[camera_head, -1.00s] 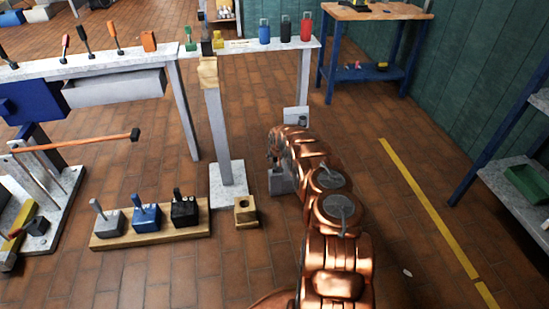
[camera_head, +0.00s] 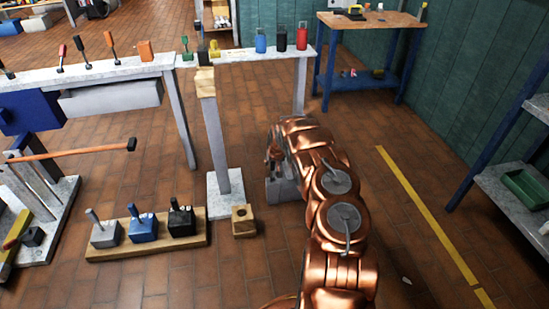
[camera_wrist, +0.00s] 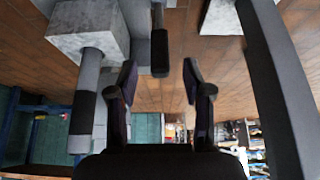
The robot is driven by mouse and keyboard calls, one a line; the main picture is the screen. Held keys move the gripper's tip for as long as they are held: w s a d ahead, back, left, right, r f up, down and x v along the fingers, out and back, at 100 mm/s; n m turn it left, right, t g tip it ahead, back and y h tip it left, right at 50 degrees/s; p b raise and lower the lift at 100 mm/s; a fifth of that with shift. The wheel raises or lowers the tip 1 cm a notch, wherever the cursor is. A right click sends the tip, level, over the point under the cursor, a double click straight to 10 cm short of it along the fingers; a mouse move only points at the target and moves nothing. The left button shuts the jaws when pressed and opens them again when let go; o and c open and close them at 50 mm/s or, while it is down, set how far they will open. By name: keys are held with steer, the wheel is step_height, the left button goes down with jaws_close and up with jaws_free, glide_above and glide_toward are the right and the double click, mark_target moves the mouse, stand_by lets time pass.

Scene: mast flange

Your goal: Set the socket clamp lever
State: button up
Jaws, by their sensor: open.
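In the wrist view, which appears upside down, my gripper (camera_wrist: 158,82) is open, with its two dark fingers apart. A lever with a dark grip (camera_wrist: 160,50) shows between and just beyond the fingertips; I cannot tell if they touch it. Beside it is a pale stone-like block (camera_wrist: 88,30) with a grey round pole (camera_wrist: 86,98) that has a black band. In the head view, a grey block (camera_head: 281,190) shows left of my copper arm and seems to be part of the same fixture. My arm hides my gripper and the lever there.
A pale post (camera_head: 222,145) on a slab stands left of my arm; a grey upright (camera_wrist: 277,80) flanks my gripper in the wrist view. A drilled wooden block (camera_head: 244,221) and a board with several levered blocks (camera_head: 148,245) lie left. The floor right of my arm is mostly clear.

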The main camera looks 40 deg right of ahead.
steer(key=shift+v, duration=2.8)
steer(key=shift+r, duration=0.1)
